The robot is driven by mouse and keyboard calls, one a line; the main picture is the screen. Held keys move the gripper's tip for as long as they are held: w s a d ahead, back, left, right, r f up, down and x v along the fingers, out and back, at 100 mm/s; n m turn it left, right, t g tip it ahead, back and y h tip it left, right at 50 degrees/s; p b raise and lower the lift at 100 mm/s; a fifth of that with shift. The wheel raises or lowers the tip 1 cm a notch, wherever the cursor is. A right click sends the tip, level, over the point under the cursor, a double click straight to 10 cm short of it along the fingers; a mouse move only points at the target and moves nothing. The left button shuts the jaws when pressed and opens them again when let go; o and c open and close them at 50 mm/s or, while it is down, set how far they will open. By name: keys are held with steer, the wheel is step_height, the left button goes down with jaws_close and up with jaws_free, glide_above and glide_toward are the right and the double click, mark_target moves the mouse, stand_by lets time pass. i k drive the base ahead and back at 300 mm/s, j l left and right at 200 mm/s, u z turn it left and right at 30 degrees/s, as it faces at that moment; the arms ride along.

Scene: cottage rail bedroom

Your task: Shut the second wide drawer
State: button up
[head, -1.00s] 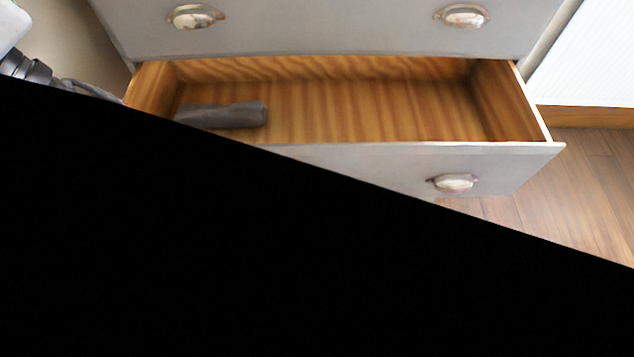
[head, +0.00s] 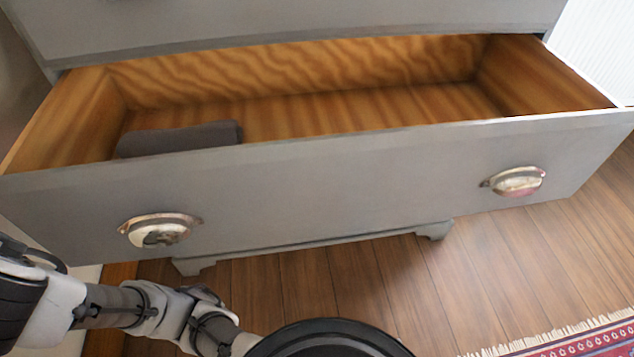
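The wide grey drawer (head: 350,180) stands pulled well out of the dresser in the head view. Its inside is bare striped wood. Two metal cup handles are on its front, the left handle (head: 160,229) and the right handle (head: 514,182). A dark grey folded or rolled item (head: 180,139) lies inside at the left. My arm shows at the lower left, below and in front of the drawer front. My gripper cannot be made out in this view.
The grey dresser body (head: 250,22) rises above the drawer, and its short feet stand on the wooden floor (head: 370,285). A red patterned rug (head: 570,343) with a fringe lies at the lower right.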

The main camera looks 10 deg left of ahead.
mark_target(341, 136)
steer(key=u, duration=0.4)
steer(key=l+u, duration=0.1)
steer(key=u, duration=0.75)
steer(key=k+u, duration=0.1)
steer(key=u, duration=0.3)
steer(key=k+l, duration=0.8)
steer(key=k+l+u, duration=0.05)
steer(key=k, duration=0.05)
